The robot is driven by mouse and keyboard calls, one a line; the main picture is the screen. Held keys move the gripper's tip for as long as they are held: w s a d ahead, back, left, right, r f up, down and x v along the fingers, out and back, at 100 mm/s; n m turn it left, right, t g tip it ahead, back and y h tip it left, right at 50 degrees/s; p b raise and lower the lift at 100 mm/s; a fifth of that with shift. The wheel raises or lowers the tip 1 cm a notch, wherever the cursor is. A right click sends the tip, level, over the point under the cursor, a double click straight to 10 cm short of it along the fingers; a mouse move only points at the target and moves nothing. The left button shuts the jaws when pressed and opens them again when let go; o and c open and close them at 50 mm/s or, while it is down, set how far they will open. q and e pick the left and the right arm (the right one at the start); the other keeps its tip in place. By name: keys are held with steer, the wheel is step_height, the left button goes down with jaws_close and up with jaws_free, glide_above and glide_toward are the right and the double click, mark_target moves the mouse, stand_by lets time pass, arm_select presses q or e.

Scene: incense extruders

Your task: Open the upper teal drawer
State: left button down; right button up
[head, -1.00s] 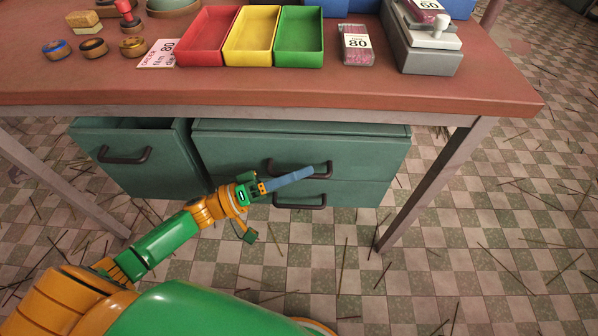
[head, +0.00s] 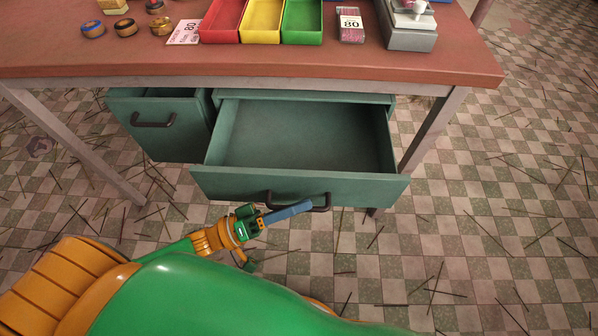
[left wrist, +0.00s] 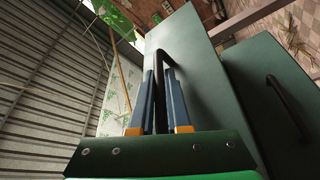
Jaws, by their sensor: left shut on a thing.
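The upper teal drawer (head: 300,186) is pulled well out from under the table in the head view, and its inside looks empty. Its dark handle (head: 325,203) is on the front panel. My left gripper (head: 290,211) is at that handle, with its blue fingers shut on it. In the left wrist view the two blue fingers (left wrist: 160,100) stand on either side of the dark handle bar (left wrist: 180,75), in front of the teal panel. The lower drawer is hidden behind the open one in the head view. My right gripper is not in view.
Another teal drawer (head: 155,125) at the left stands partly open. Thin sticks litter the checkered floor (head: 480,220).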

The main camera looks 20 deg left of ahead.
arm_select(q)
steer(key=shift+s+d+p, duration=0.2)
steer(key=shift+s, duration=0.6)
steer(key=shift+s+d+p, duration=0.15)
steer(key=shift+s+d, duration=0.1)
steer(key=shift+s, duration=0.5)
steer(key=shift+s+d+p, duration=0.2)
steer(key=shift+s, duration=0.6)
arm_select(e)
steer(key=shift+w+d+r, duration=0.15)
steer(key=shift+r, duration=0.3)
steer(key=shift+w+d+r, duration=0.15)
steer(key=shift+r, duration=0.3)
arm_select(q)
steer(key=c, duration=0.9)
jaws_free()
steer(key=b+v, duration=0.1)
steer(key=v, duration=0.6)
steer(key=shift+a, duration=0.1)
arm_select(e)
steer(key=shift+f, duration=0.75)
